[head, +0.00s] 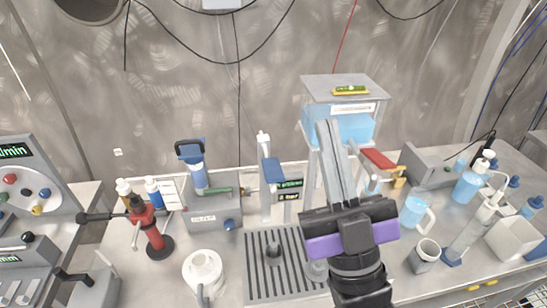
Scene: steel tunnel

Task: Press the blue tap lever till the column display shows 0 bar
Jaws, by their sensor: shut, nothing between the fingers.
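A blue tap lever (272,170) stands tilted at the front of a slim pale column (265,205) behind the drip grate. A small dark column display (290,184) with green characters sits just right of the lever; its reading is too small to make out. My gripper (328,128) is right of the lever, with its long grey fingers together and pointing away over the counter. In this view its tips overlap the clear tank. A gap shows between the fingers and the blue lever; their depth relation is hard to tell. The fingers and wrist hide part of the counter.
A slatted drip grate (262,285) holds a small cup-like piece (273,253). A clear water tank (349,122) and a red lever (378,158) are close to my fingers. A red hand tool (151,230), white jug (204,273) and blue-handled pump (193,160) stand left; bottles and cups crowd the right.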

